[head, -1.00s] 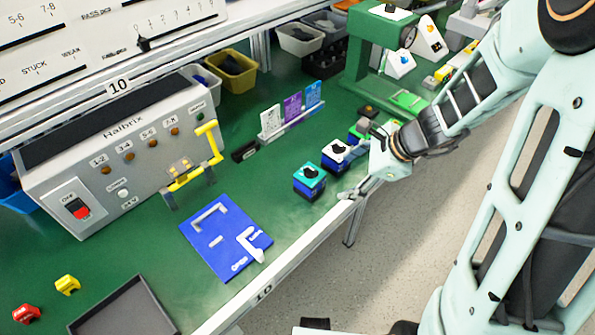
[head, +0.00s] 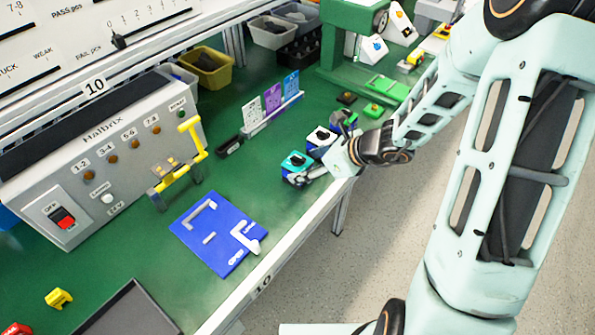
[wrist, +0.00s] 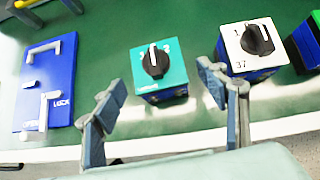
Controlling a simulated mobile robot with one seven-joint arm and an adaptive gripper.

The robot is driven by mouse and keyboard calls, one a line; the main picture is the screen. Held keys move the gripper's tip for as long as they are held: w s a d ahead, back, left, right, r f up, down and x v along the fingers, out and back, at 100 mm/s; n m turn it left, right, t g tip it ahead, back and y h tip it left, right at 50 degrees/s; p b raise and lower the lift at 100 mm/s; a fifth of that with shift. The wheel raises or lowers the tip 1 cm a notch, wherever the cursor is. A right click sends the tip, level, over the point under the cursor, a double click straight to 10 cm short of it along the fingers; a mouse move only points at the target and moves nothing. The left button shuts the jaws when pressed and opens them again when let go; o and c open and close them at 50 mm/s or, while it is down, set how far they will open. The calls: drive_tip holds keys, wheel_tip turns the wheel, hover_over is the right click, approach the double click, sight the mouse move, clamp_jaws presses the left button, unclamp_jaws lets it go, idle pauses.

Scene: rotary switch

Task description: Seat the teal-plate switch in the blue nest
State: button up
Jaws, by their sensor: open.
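The teal-plate switch (head: 297,161), a blue block with a teal top and black knob, stands on the green bench near its front edge. It also shows in the wrist view (wrist: 160,70), upright, beyond and between my fingertips. My gripper (head: 318,160) is open and empty; in the wrist view its fingers (wrist: 163,90) spread on either side of the teal switch, the right one close to the white-plate switch. The blue nest (head: 215,235) is a flat blue plate with pale corner rails and a lever, left of the switch; it also shows in the wrist view (wrist: 44,85).
A white-plate switch (wrist: 251,45) stands just right of the teal one, with a green-plate switch (wrist: 308,40) beyond. A grey tester box (head: 105,160) with a yellow-handled clamp (head: 185,160) stands behind the nest. Bench between switch and nest is clear.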

drive_tip(key=x, duration=0.4)
drive_tip(key=shift+w+a+f+b, duration=0.15)
drive_tip(key=shift+f+b, duration=0.05)
drive_tip(key=shift+b, duration=0.1)
drive_tip(key=c, duration=1.4)
drive_tip(key=shift+r, duration=0.1)
